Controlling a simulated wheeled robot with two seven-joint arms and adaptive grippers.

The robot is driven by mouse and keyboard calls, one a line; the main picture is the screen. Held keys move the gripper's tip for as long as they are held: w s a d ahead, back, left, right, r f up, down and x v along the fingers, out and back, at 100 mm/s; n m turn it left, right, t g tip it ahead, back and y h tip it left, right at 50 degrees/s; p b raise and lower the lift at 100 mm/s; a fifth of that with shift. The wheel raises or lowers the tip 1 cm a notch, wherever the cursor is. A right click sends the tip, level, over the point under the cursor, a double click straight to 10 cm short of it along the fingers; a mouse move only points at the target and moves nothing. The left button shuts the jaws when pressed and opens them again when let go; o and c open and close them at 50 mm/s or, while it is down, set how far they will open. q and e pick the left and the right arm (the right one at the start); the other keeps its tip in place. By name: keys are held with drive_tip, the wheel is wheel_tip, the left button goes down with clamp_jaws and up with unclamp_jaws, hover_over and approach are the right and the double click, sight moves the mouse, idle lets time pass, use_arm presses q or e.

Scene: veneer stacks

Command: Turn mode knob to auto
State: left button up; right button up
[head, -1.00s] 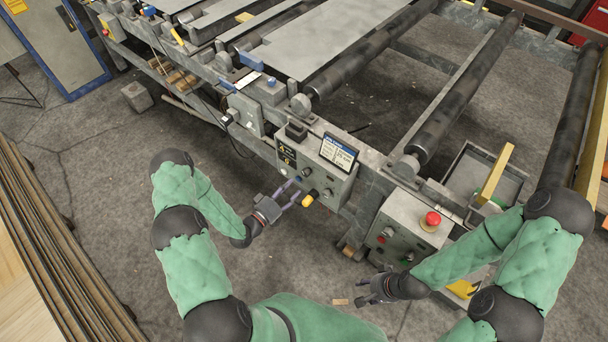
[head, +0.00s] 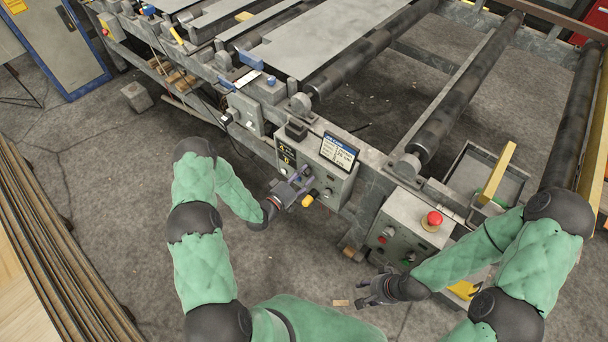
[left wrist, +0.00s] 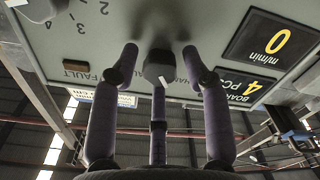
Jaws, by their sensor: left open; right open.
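The control panel (head: 335,187) is a grey box on the side of the roller line. In the left wrist view its face (left wrist: 210,25) shows upside down, with a dark knob (left wrist: 158,68) carrying a white pointer mark. My left gripper (head: 299,187) is at the panel's front. In the left wrist view its purple fingers (left wrist: 160,58) are open, with the knob between them; I cannot tell whether they touch it. Lettering behind the knob is mostly hidden. My right gripper (head: 370,291) is open and empty, low in front of the second box.
A yellow-tipped part (head: 308,201) sticks out close beside my left gripper. A second grey box (head: 405,225) with a red mushroom button (head: 433,219) stands to the right. The floor in front is mostly clear.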

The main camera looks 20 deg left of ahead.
use_arm(q)
drive_tip(key=c, duration=0.8)
drive_tip(key=shift+m+b, duration=0.6)
drive_tip(key=shift+m, duration=1.1)
drive_tip(key=shift+f+m+b, duration=0.1)
drive_tip(key=shift+m+b, duration=0.2)
drive_tip(key=shift+m, duration=0.3)
drive_tip(key=shift+m+b, duration=0.35)
drive_tip(key=shift+m, duration=0.75)
